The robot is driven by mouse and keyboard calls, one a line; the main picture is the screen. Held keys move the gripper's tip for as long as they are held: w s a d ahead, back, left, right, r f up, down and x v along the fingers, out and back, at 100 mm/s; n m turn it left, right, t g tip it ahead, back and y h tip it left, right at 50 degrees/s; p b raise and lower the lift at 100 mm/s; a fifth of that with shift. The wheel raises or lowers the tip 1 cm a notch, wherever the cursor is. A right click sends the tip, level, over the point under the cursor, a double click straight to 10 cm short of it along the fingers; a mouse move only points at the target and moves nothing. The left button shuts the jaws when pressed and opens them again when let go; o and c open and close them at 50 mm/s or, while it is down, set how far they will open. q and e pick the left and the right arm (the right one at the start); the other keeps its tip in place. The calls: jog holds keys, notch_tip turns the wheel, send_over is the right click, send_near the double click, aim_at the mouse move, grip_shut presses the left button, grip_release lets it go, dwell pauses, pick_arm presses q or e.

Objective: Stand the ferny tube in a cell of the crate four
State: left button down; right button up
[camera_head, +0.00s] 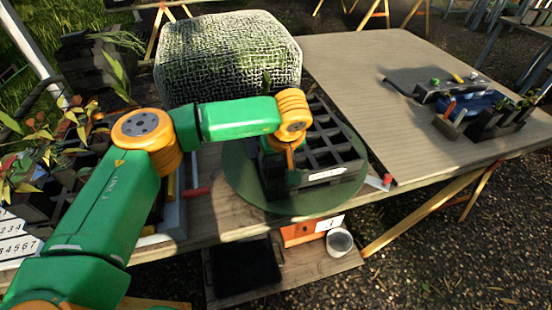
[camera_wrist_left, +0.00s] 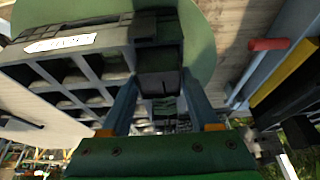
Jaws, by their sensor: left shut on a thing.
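A dark, open-celled crate (camera_head: 330,160) with a white arrow-shaped label stands on a green round board (camera_head: 232,170); the label is too small to read. My left gripper (camera_head: 290,165) points down at the crate's left front corner. In the left wrist view its two fingers (camera_wrist_left: 160,104) are shut on a dark, square-sided tube (camera_wrist_left: 158,82), with a little green showing near it. The tube is at the corner of the crate (camera_wrist_left: 110,66); I cannot tell whether it is inside a cell or just above or beside it. My right gripper is not in view.
A woven pouf-like block (camera_head: 228,55) stands behind the round board. Blue and dark containers with small tools (camera_head: 485,108) lie at the right of the table (camera_head: 370,65). Leafy plants (camera_head: 50,150) crowd the left. A red-handled tool (camera_head: 197,192) lies left of the board.

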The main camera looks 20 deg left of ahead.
pick_arm(q)
jog(key=shift+f, duration=0.2)
jog(key=shift+c, duration=0.2)
grip_release()
jog(key=b+v, duration=0.1)
jog(key=v, duration=0.6)
jog(key=shift+d+r, duration=0.1)
jog(key=shift+r, duration=0.05)
